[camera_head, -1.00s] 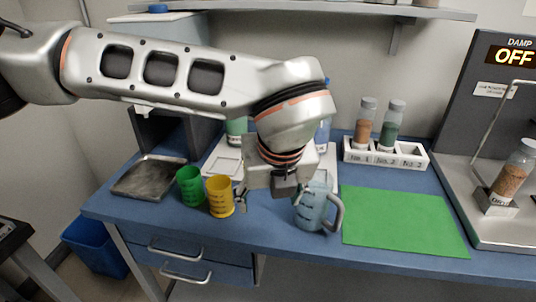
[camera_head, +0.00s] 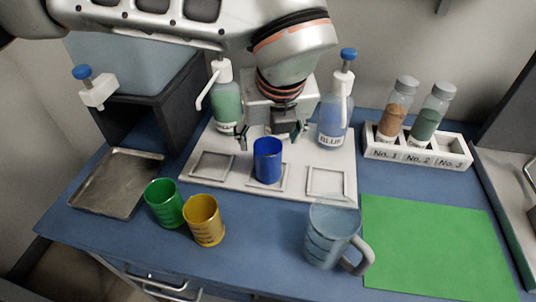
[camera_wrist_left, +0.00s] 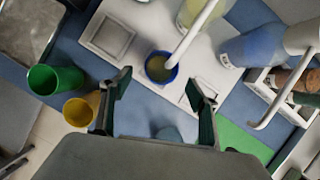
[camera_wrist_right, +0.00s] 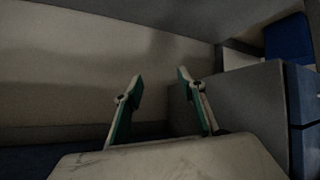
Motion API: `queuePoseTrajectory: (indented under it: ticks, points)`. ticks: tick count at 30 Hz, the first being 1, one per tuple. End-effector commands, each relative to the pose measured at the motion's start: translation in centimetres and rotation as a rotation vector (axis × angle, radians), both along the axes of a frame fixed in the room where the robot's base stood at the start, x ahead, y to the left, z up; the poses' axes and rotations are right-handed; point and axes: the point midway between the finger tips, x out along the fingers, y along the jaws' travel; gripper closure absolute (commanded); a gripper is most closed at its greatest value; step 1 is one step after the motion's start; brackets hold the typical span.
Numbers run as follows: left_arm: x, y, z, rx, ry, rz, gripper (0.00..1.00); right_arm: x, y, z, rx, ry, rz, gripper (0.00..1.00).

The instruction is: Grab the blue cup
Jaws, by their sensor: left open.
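The blue cup (camera_head: 267,161) stands upright on the middle square of the white dispenser tray (camera_head: 222,186). In the left wrist view the blue cup (camera_wrist_left: 161,68) shows from above, with a white pump spout crossing over its rim. My left gripper (camera_head: 271,136) is open and empty, its fingers spread above and behind the cup in the head view. In the left wrist view the left gripper's fingers (camera_wrist_left: 160,95) lie either side of the cup's line, apart from it. My right gripper (camera_wrist_right: 160,85) is open and empty, facing a bare wall; it is outside the head view.
A green pump bottle (camera_head: 227,107) and a blue pump bottle (camera_head: 334,120) flank the gripper. Green (camera_head: 164,204) and yellow (camera_head: 204,221) cups, a clear jug (camera_head: 328,236) and a green mat (camera_head: 435,245) lie nearer. A bottle rack (camera_head: 418,152) stands right, a metal tray (camera_head: 112,185) left.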

Motion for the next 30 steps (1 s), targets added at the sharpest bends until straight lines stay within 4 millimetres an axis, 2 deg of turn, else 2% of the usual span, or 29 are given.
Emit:
queuePoseTrajectory:
  ticks: [1,5,8,16,24,30]
  points:
    - [0.2,0.1,-0.8,0.000,0.004,0.000,0.39,-0.6,0.1,-0.5,0.000,0.012,0.000,0.60]
    - [0.7,0.1,-1.7,0.000,0.002,0.001,0.39,-1.1,0.2,-0.8,0.002,0.023,0.002,0.60]
    - [1.1,0.1,-2.4,0.001,0.004,0.002,0.39,-0.9,0.2,-0.6,0.004,0.017,0.002,0.60]
    - [2.8,0.3,-5.9,0.000,0.007,0.002,0.39,0.0,0.5,-0.2,0.009,-0.004,0.006,0.60]
    - [3.0,0.3,-6.0,-0.001,0.001,0.001,0.39,0.8,0.4,0.7,0.005,-0.025,0.015,0.60]
    - [3.0,0.3,-6.0,0.000,0.001,0.000,0.91,0.3,0.4,0.2,0.002,-0.014,0.016,0.60]
